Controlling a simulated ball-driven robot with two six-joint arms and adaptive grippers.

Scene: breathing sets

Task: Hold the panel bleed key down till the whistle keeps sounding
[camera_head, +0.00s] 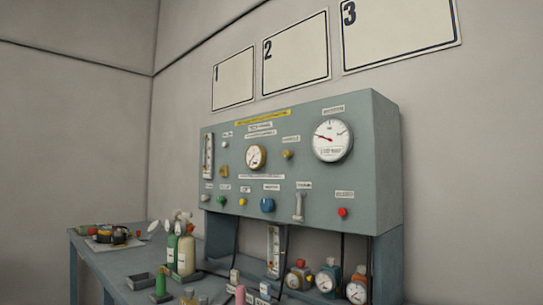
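The grey-green test panel (320,180) stands on the bench against the wall. A red button (342,212) sits at its lower right under a small label. A blue knob (267,205), a yellow knob (243,202) and a green knob (221,201) sit in the lower row, with a pale lever (299,207). A brass fitting (288,155) sits right of the middle gauge (256,157). The labels are too small to read, so I cannot tell which part is the bleed key or the whistle. Neither of my grippers is in view.
A large gauge (332,140) has a red needle pointing left. Bottles (186,255) and small trays (143,281) stand on the bench (115,262) at left. Several gauged regulators (327,279) stand below the panel. Three numbered boards (296,55) hang above.

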